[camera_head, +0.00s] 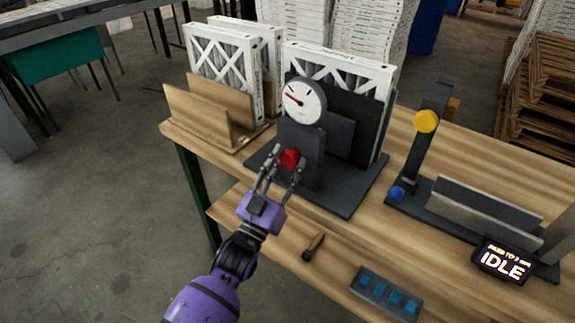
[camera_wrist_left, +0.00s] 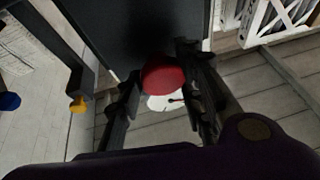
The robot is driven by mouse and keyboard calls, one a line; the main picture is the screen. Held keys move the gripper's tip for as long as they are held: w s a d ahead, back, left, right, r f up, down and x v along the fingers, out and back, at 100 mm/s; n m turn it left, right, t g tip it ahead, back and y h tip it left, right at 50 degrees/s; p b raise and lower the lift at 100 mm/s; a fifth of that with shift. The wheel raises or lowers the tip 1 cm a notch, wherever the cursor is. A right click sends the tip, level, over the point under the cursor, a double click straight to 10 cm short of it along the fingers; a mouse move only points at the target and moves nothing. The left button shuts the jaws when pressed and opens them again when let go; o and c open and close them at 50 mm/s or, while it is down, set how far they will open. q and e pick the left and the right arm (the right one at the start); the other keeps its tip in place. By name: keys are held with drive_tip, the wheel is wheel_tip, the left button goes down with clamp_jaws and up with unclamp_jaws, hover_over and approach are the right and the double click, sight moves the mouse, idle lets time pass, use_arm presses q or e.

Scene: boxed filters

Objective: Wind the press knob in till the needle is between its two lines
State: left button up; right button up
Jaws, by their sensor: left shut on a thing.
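The press (camera_head: 318,160) is a dark grey stand on the wooden bench with a white-framed filter in it. Its round white gauge (camera_head: 305,101) sits on top. A red needle points to the upper left of the dial; dark marks show near the rim, but they are too small to read exactly. The red knob (camera_head: 290,158) is on the front of the press, and it also shows in the left wrist view (camera_wrist_left: 163,77). My left gripper (camera_head: 283,170) is shut on the knob, one finger on each side. My right gripper is not in view.
A wooden rack (camera_head: 215,122) with filters stands to the left. To the right are a grey fixture with a yellow knob (camera_head: 427,121) and a blue knob, and a display reading IDLE (camera_head: 503,262). A wood-handled tool (camera_head: 314,246) and a tray (camera_head: 364,291) of blue pieces lie in front.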

use_arm(q)
drive_tip(key=m+g+h, duration=0.1)
drive_tip(key=m+h, duration=0.1)
drive_tip(key=m, duration=0.2)
drive_tip(key=shift+h+b, duration=0.3)
drive_tip(key=m+g+h, duration=0.1)
drive_tip(key=m, duration=0.2)
drive_tip(key=m+g+h, duration=0.1)
drive_tip(key=m, duration=0.2)
drive_tip(key=shift+g, duration=0.3)
drive_tip(key=shift+a+f+m+g+h, duration=0.1)
drive_tip(key=shift+m+g+h, duration=0.4)
drive_tip(key=shift+m, duration=0.7)
drive_tip(key=o, duration=1)
drive_tip(key=shift+o, duration=0.2)
